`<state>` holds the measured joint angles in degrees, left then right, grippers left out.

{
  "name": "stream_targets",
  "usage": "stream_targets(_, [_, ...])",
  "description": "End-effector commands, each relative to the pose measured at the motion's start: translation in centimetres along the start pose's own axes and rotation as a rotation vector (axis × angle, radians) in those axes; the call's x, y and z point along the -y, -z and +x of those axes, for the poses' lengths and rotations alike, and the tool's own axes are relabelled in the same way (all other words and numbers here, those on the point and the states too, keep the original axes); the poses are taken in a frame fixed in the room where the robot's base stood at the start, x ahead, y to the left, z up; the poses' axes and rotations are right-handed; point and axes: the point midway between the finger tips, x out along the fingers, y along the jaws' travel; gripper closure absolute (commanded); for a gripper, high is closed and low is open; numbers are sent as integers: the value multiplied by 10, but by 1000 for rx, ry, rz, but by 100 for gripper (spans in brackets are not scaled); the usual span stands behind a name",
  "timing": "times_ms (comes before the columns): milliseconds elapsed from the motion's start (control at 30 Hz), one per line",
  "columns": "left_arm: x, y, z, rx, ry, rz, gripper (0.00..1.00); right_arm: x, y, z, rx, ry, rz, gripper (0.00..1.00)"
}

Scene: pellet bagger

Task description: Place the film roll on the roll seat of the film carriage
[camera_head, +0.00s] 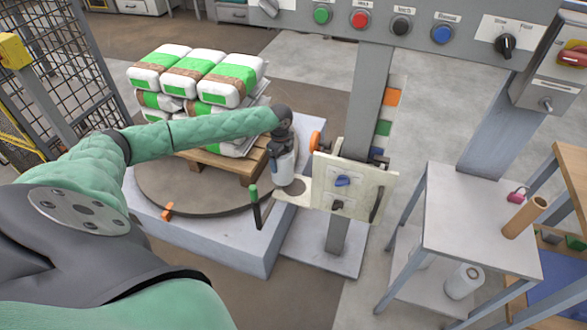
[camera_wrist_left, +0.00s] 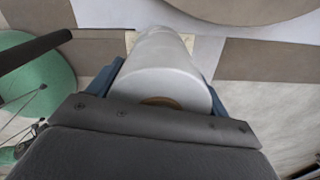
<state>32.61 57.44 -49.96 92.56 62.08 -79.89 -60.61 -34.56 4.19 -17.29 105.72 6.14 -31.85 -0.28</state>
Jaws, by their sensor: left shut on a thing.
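My left gripper (camera_head: 281,152) is shut around the white film roll (camera_head: 284,168), which hangs upright below it. In the left wrist view the roll (camera_wrist_left: 165,70) lies between the two blue fingers, with its brown core end facing the camera. The film carriage (camera_head: 325,196) is a pale box on the grey mast, with a blue knob and a dark knob. A light plate (camera_head: 296,193), seemingly the roll seat, juts left from it. The roll's lower end is over or at this plate; I cannot tell if they touch. My right gripper is not in view.
A pallet of green and white bags (camera_head: 205,75) stands on the round turntable (camera_head: 160,190) behind my left arm. A green-tipped black lever (camera_head: 255,203) stands left of the seat. A side table (camera_head: 480,225) at right holds a brown tube (camera_head: 525,217); another white roll (camera_head: 464,281) is underneath.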

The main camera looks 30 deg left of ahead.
Motion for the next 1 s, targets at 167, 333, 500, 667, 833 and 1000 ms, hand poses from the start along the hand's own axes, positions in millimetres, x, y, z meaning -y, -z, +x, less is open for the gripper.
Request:
stream_targets(167, [7, 33, -2, -1, 2, 2, 59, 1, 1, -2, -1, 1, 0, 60])
stream_targets(333, [10, 46, -1, 0, 2, 0, 59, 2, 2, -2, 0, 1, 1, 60])
stream_targets(500, [10, 47, 7, 1, 0, -1, 59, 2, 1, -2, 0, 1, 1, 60])
stream_targets(667, [9, 47, 27, 0, 0, 0, 59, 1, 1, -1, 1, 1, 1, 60])
stream_targets(833, [10, 47, 35, 1, 1, 0, 59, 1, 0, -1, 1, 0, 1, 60])
stream_targets(1000, [10, 47, 34, 1, 1, 0, 59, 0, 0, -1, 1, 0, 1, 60])
